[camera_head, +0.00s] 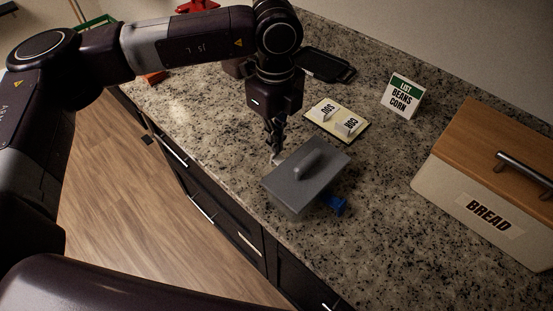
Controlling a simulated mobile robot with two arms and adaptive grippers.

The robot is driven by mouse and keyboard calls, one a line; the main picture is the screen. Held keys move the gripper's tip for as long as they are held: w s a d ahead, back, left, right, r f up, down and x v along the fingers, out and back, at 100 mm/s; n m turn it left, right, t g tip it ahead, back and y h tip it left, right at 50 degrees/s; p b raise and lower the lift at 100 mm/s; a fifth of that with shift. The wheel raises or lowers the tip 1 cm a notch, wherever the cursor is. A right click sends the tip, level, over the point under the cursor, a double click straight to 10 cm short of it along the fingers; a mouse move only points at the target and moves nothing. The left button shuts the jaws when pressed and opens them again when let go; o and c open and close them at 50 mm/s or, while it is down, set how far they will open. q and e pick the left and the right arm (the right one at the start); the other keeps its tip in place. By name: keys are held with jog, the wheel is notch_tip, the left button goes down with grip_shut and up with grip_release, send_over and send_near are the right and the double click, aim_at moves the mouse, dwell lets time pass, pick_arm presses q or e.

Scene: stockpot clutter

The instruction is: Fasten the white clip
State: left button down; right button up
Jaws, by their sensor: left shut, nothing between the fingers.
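A grey box with a flat lid and a raised handle (306,174) stands on the counter in the middle of the view. A small white piece, which looks like the white clip (274,159), shows at the box's far left edge. My left gripper (276,149) points down right at this piece, with its fingers together and nothing seen between them. Whether the fingertips touch the clip, and whether the clip is fastened, I cannot tell. A blue clip (335,204) sticks out at the box's right side. My right gripper is not in view.
Behind the box lies a pale board with two white tags (336,118). A dark tray (325,66) and a list card (402,96) stand further back. A bread box (485,190) is at the right. The speckled counter (385,255) is clear in front. Its edge drops to drawers.

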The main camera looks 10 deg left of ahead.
pick_arm(q)
jog(key=shift+s+d, duration=0.4)
jog(key=shift+d, duration=0.15)
jog(key=shift+s+d, duration=0.1)
jog(key=shift+d, duration=0.05)
jog(key=shift+r, duration=0.15)
notch_tip(320, 180, up, 8)
jog(key=w+a+p, duration=0.1)
jog(key=a+p, duration=0.1)
jog(key=p, duration=0.1)
jog(key=shift+w+a, duration=0.3)
jog(key=shift+w, duration=0.05)
dwell(0.6)
